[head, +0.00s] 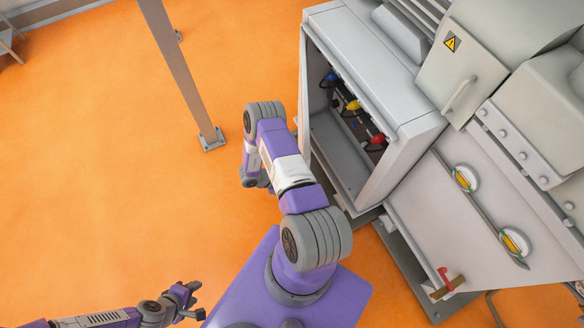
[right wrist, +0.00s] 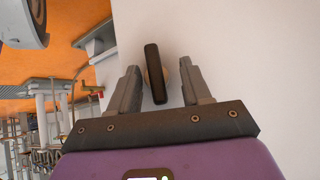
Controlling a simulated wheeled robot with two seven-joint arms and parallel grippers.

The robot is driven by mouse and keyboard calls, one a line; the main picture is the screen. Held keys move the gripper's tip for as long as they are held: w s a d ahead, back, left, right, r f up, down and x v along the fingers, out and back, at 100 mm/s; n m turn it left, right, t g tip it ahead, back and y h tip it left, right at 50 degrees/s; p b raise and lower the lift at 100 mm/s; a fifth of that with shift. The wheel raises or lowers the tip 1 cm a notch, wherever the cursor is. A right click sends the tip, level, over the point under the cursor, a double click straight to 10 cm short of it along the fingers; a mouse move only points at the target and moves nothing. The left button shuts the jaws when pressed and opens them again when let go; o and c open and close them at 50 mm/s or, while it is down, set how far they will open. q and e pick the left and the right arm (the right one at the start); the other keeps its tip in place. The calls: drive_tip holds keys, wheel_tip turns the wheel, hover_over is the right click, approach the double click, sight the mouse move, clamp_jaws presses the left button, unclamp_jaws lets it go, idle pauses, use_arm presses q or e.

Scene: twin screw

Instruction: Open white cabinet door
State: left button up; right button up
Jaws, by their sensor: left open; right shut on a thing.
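The white cabinet (head: 372,65) stands right of centre in the head view. Its front is open and shows the dark inside with blue, yellow and red plugs. In the right wrist view a pale panel (right wrist: 240,60), which looks like the cabinet door, carries a dark upright handle (right wrist: 153,73). In the head view my right arm hides this gripper and the handle. My left gripper (head: 194,301) is open and empty at the lower left, away from the cabinet.
A grey post (head: 180,75) with a floor plate stands left of the cabinet. A grey machine (head: 465,70) with a warning sign and a panel with round yellow fittings (head: 466,178) adjoin the cabinet at right. The orange floor (head: 90,160) at left is largely clear.

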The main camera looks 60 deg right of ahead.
idle(0.3)
drive_tip(key=p+v, duration=0.1)
drive_tip(key=v, duration=0.6)
drive_tip(key=shift+a+r, duration=0.15)
drive_tip(key=shift+a, duration=0.05)
drive_tip(key=shift+w, duration=0.15)
drive_tip(key=shift+c, duration=0.3)
